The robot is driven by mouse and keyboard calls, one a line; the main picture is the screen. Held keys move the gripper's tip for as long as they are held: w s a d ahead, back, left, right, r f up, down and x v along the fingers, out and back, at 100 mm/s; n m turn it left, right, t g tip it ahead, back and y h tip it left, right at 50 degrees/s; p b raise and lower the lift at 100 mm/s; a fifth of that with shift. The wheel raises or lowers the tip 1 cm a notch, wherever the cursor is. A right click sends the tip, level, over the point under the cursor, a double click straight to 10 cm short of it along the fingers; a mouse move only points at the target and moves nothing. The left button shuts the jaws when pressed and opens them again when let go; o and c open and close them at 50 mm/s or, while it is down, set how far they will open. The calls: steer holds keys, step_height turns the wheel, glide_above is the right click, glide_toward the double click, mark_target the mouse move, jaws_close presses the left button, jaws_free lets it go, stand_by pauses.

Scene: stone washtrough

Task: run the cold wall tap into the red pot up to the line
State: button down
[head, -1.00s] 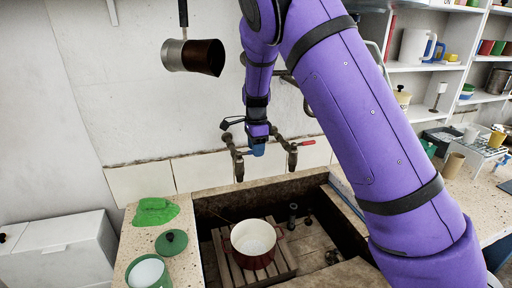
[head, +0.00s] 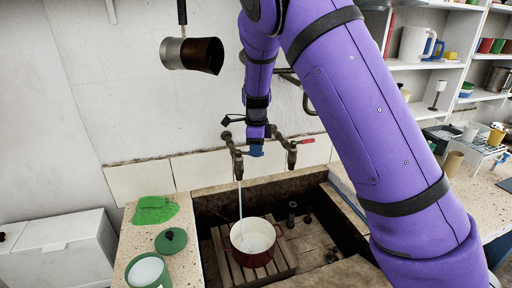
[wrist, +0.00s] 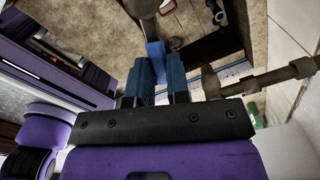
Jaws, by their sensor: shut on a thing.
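The red pot (head: 255,262), pale inside, stands upright on a wooden slatted rack in the stone trough. The left wall tap (head: 236,160) is running; a thin stream (head: 240,205) falls inside the pot's left side. Water depth and any fill line cannot be made out. My gripper (head: 256,152) is beside this tap, pointing down. In the wrist view its blue fingers (wrist: 160,88) are shut on a blue tap lever (wrist: 155,55). The right wall tap (head: 291,158) has a red handle and shows no stream.
The trough (head: 210,205) has dark stone walls. A green cloth (head: 155,210), a green lid (head: 171,241) and a green container (head: 148,272) sit on the left ledge. A small pot (head: 192,54) hangs on the wall. Shelves and a counter with cups are at right.

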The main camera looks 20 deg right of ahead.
steer(key=shift+w+r, duration=0.1)
steer(key=c, duration=1.1)
jaws_free()
step_height(320, 180, up, 11)
steer(key=shift+f, duration=0.1)
